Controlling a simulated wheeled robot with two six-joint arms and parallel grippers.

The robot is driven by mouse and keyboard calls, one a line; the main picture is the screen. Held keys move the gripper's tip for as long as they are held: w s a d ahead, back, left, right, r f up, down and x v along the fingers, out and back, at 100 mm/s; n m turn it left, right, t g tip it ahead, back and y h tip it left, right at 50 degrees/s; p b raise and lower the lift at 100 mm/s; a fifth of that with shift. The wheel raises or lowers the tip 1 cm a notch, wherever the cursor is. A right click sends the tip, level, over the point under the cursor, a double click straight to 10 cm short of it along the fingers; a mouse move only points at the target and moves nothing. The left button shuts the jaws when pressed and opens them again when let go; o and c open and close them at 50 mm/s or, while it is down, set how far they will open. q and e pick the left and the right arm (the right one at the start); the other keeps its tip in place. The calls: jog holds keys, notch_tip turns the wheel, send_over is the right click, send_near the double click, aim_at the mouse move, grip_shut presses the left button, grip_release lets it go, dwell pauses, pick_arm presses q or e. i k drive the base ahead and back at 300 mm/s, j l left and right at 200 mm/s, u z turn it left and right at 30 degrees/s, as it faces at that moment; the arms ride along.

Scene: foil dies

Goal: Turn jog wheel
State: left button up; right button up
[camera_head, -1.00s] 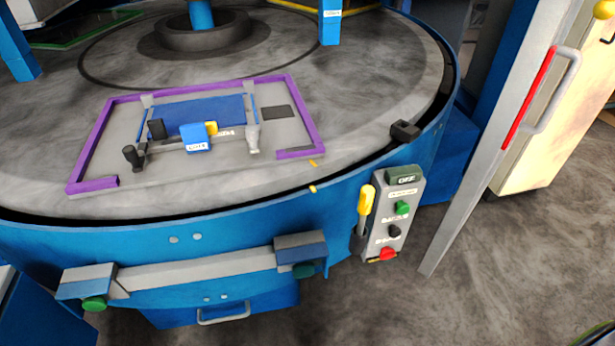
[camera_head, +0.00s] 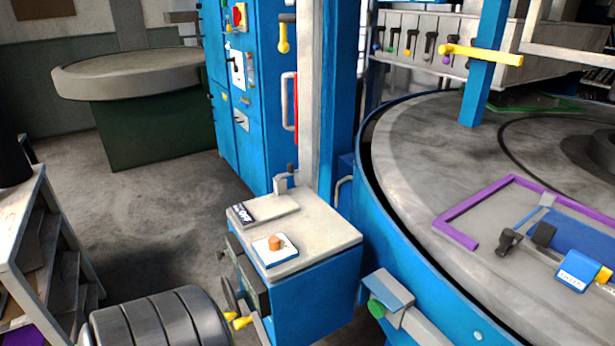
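A blue box-shaped station (camera_head: 315,305) with a pale top stands in the lower middle of the head view, beside the round machine. On its left face is a dark disc seen nearly edge-on (camera_head: 230,290), which may be the jog wheel. A small yellow part (camera_head: 240,322) sits just below it; I cannot tell if it belongs to the disc. On the station's top are an orange button (camera_head: 274,242) on a white plate and a dark OFF label (camera_head: 243,212). Neither of my grippers is in view.
A dark ribbed cylinder (camera_head: 160,322) lies in front, left of the station. A shelf unit (camera_head: 22,215) stands at the left edge. A blue cabinet (camera_head: 250,110) and a round table (camera_head: 130,75) are behind. The floor between is clear. The round machine table (camera_head: 430,150) fills the right.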

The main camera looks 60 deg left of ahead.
aim_at(232, 299)
jog(key=u, duration=1.85)
